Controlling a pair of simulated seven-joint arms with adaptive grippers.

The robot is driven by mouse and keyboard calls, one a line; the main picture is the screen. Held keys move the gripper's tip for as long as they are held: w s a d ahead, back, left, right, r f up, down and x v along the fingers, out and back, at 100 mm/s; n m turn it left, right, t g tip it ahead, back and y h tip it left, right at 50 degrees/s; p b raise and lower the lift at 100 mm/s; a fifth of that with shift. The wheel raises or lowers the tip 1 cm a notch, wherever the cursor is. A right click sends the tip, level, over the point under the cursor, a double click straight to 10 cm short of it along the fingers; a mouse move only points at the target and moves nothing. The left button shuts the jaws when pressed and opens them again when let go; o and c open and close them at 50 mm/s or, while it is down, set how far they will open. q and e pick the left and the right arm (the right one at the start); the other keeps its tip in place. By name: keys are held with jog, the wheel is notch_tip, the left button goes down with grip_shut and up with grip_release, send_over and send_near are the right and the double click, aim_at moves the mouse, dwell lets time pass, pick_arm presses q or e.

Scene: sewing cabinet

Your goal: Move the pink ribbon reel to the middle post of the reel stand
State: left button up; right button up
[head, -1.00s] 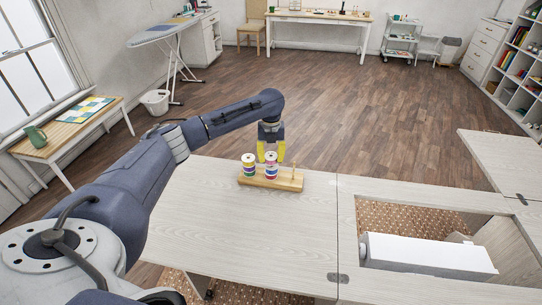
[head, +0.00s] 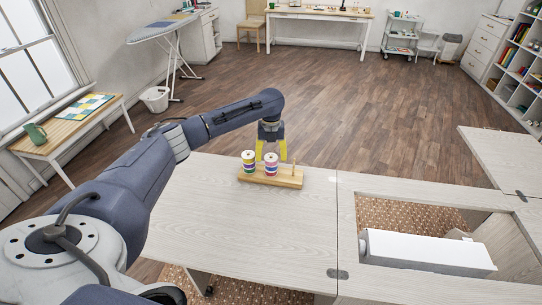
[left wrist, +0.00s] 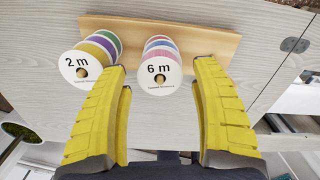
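The wooden reel stand (head: 256,181) lies near the table's far edge. Banded stacks of reels sit on its left post (head: 248,162) and middle post (head: 270,165); its right post (head: 293,171) is bare. In the left wrist view the "2 m" stack (left wrist: 88,58) shows yellow, purple and green. The pink ribbon reel (left wrist: 159,72), labelled "6 m", tops the other stack, with red and blue behind it. My right gripper is out of view.
The table top (head: 250,225) is clear in front of the stand. A white box-shaped body (head: 425,252) lies in the cabinet's opening at the right. A folded-out leaf (head: 500,160) is at the far right. Behind the table is open floor.

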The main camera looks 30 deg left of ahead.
pick_arm(q)
notch_tip(320, 180, up, 12)
dwell(0.9)
